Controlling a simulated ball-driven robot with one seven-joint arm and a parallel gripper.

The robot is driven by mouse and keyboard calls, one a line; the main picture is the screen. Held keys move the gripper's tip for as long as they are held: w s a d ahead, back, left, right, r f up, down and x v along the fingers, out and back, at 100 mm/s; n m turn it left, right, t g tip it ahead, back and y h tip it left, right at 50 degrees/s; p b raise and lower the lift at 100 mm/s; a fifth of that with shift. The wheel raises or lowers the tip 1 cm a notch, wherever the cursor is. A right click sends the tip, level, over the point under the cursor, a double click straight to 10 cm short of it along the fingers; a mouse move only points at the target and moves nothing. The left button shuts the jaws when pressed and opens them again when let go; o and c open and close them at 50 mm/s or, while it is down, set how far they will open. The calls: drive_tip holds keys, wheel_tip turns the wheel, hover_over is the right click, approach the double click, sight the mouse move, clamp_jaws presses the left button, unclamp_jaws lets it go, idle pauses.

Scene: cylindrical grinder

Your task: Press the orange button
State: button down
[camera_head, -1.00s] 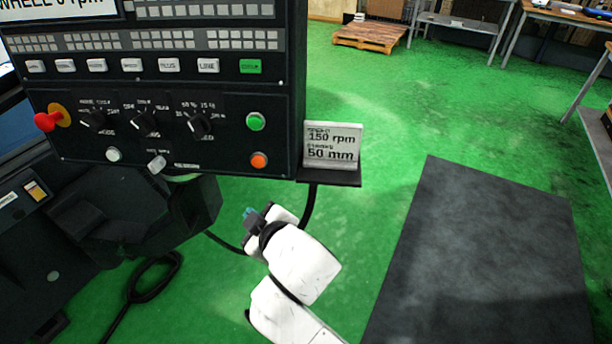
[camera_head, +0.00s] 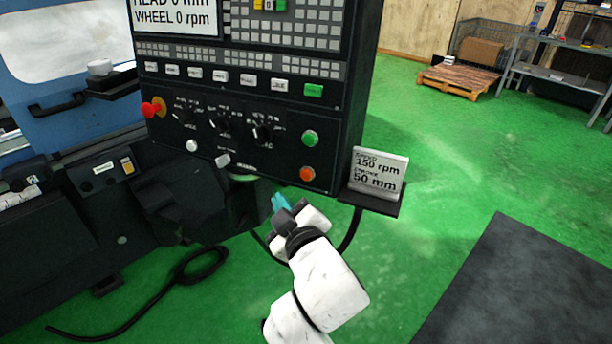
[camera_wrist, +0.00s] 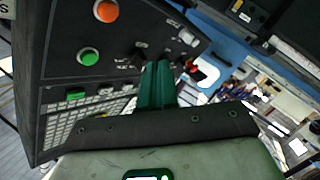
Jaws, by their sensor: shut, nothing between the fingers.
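The orange button (camera_head: 307,174) sits at the lower right of the black control panel (camera_head: 240,155), below a round green button (camera_head: 310,138). In the wrist view the orange button (camera_wrist: 106,11) is at the top left, with the green button (camera_wrist: 90,57) below it. My gripper (camera_head: 281,203) shows in the head view below the panel's bottom edge, a little left of and below the orange button. In the wrist view the teal fingers of my gripper (camera_wrist: 158,75) are shut and empty, to the right of the orange button and apart from it.
A small sign (camera_head: 379,173) stands on a shelf at the panel's right side. A red emergency knob (camera_head: 150,109) and several dark rotary knobs are on the panel. A black cable (camera_head: 195,262) lies on the green floor. A dark mat (camera_head: 520,290) lies at the right.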

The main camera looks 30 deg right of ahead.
drive_tip(key=shift+w+d+f+p, duration=0.2)
drive_tip(key=shift+w+d+f, duration=0.05)
drive_tip(key=shift+w+d, duration=0.7)
drive_tip(key=shift+w+d+f+p, duration=0.25)
drive_tip(key=shift+w+d, duration=0.55)
drive_tip(key=shift+d, duration=0.3)
drive_tip(key=shift+w+d+f+p, duration=0.2)
drive_tip(key=shift+w+d, duration=0.7)
drive_tip(key=shift+d, duration=0.1)
drive_tip(key=shift+d, duration=0.15)
drive_tip(key=shift+w+d, duration=0.15)
drive_tip(key=shift+w, duration=0.1)
drive_tip(key=shift+w+d+f+p, duration=0.15)
drive_tip(key=shift+w+d+p, duration=0.1)
drive_tip(key=shift+d+p, duration=0.1)
idle(0.4)
drive_tip(key=shift+a, duration=0.1)
idle(0.4)
drive_tip(key=shift+s+a, duration=0.55)
drive_tip(key=shift+s+a+r+b, duration=0.15)
drive_tip(key=shift+s+a+r, duration=0.15)
drive_tip(key=shift+s+a, duration=0.6)
drive_tip(key=shift+s+a+r+b, duration=0.15)
drive_tip(key=shift+s+a+r, duration=0.15)
drive_tip(key=shift+s+a, duration=0.55)
drive_tip(key=shift+w+a, duration=0.1)
drive_tip(key=shift+w, duration=0.1)
